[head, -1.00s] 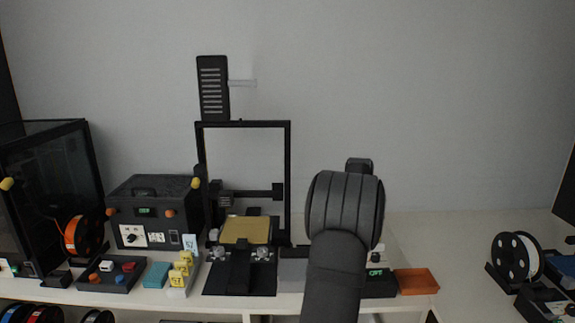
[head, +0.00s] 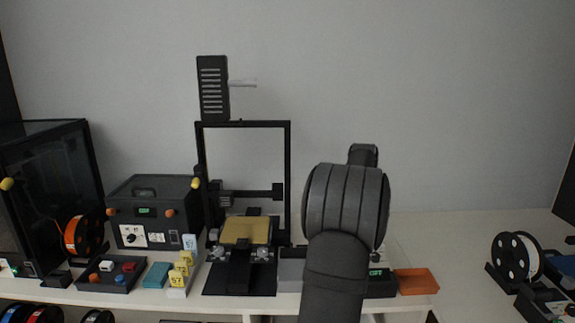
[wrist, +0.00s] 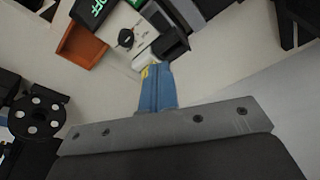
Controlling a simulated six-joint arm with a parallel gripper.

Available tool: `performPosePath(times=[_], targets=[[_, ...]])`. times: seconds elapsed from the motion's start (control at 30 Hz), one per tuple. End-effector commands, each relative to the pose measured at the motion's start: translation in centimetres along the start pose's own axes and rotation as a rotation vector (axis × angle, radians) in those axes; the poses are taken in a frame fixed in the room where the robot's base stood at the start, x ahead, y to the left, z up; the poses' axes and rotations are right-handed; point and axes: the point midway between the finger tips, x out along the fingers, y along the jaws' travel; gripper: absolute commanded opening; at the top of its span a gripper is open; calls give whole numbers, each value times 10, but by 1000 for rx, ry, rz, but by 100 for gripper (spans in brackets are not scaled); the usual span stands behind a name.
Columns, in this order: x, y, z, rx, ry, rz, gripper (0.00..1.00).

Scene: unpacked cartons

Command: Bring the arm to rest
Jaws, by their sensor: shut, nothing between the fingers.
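My gripper (wrist: 156,78) shows in the wrist view as blue fingers pressed together, with nothing between them. It is above the table, apart from the items there. In the head view my arm stands right of centre, in front of the table. My fingers are hidden behind my arm there.
The printer's gold bed (head: 246,231) stands left of my arm, beside a dark control box (head: 152,211). An orange tray (head: 417,281) lies right of my arm and also shows in the wrist view (wrist: 80,45). A filament spool (head: 515,257) stands farther right, with clear tabletop between.

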Motion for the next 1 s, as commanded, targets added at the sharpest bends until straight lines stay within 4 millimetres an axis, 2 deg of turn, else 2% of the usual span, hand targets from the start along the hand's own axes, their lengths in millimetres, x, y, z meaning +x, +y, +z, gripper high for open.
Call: performPosePath(times=[0.4,1.0], targets=[[-59,21,19,-74,108,-4,0],[-132,50,58,-181,259,14,0]])
